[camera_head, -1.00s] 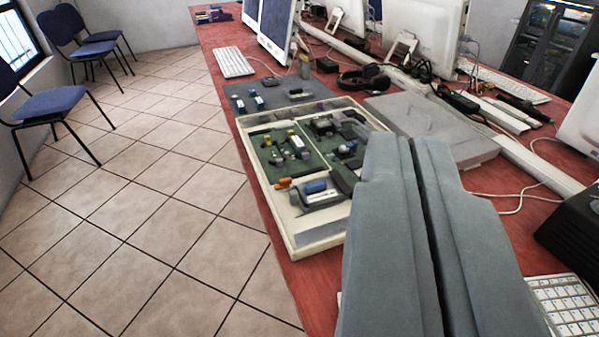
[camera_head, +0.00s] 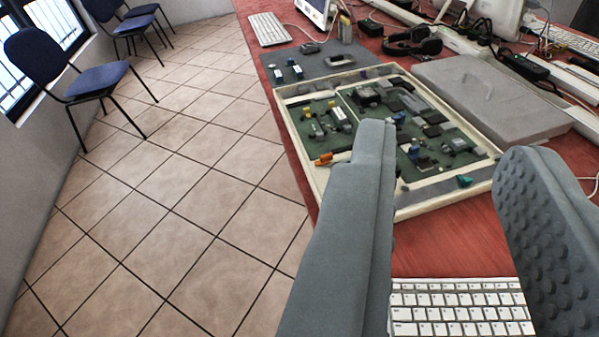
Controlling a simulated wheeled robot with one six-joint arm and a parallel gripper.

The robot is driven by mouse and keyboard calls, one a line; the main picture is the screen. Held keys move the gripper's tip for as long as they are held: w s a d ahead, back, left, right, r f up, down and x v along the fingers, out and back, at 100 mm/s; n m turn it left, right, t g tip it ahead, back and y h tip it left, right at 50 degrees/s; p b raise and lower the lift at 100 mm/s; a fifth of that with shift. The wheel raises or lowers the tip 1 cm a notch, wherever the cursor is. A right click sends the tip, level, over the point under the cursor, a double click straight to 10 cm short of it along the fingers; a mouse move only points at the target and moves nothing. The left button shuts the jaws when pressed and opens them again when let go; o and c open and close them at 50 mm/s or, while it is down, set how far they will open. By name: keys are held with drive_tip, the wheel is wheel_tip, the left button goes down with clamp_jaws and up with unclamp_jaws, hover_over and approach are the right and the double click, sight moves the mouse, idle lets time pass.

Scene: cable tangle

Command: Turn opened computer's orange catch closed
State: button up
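The opened computer (camera_head: 425,209) is a shallow cream tray with green circuit boards inside, lying on the red table. Its orange catch (camera_head: 324,159) is a small orange piece at the tray's left side, just left of my gripper's left finger. My gripper (camera_head: 445,150) is open and empty, its two grey fingers wide apart in the foreground, with the tray's near right part visible between them. The right finger shows a studded inner face. The left finger hides part of the tray near the catch.
A white keyboard (camera_head: 460,308) lies on the near table between the fingers. A grey flat panel (camera_head: 490,95) and headphones (camera_head: 412,42) are right of and behind the tray. Another keyboard (camera_head: 268,29) lies at the back. Tiled floor (camera_head: 170,190) and blue chairs (camera_head: 95,80) are left.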

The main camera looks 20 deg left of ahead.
drive_tip(key=w+a+f+m+g, duration=0.2)
drive_tip(key=w+a+f+g, duration=0.3)
drive_tip(key=w+f, duration=0.35)
drive_tip(key=m+g+h, duration=0.4)
drive_tip(key=m+h, duration=0.5)
drive_tip(key=h, duration=0.3)
approach(323, 156)
drive_tip(key=x, duration=0.8)
clamp_jaws()
